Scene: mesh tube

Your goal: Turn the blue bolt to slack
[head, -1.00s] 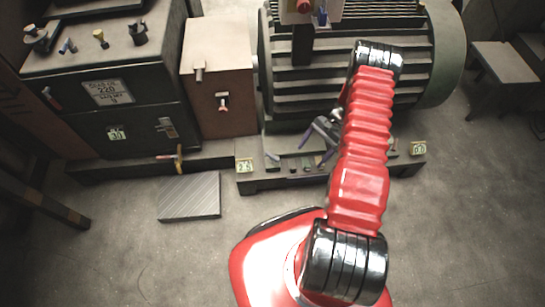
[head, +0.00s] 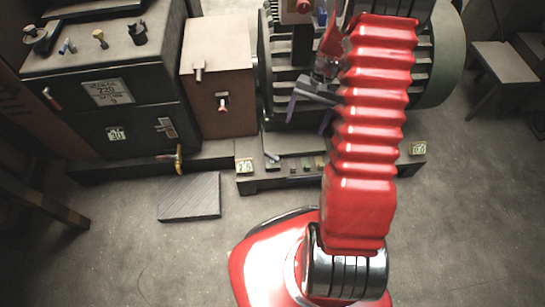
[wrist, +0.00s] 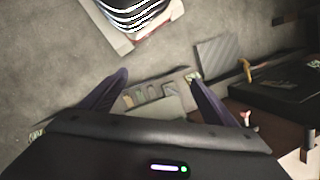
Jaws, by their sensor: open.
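A small blue piece (head: 322,17) sticks out low on the pale box on the dark post, right of a red knob (head: 303,6). It looks like the blue bolt, but it is too small to be sure, and its turn angle cannot be read. My gripper (head: 308,116) is below it, in front of the finned motor, apart from it. In the wrist view my gripper (wrist: 156,74) has its two dark purple fingers spread wide, with nothing held between them. I cannot make out the blue piece in the wrist view.
The finned motor (head: 430,85) stands behind my arm. A brown box (head: 218,85) with taps and a dark cabinet (head: 110,90) with small blue and yellow fittings are at left. A low plinth (head: 255,184) runs in front.

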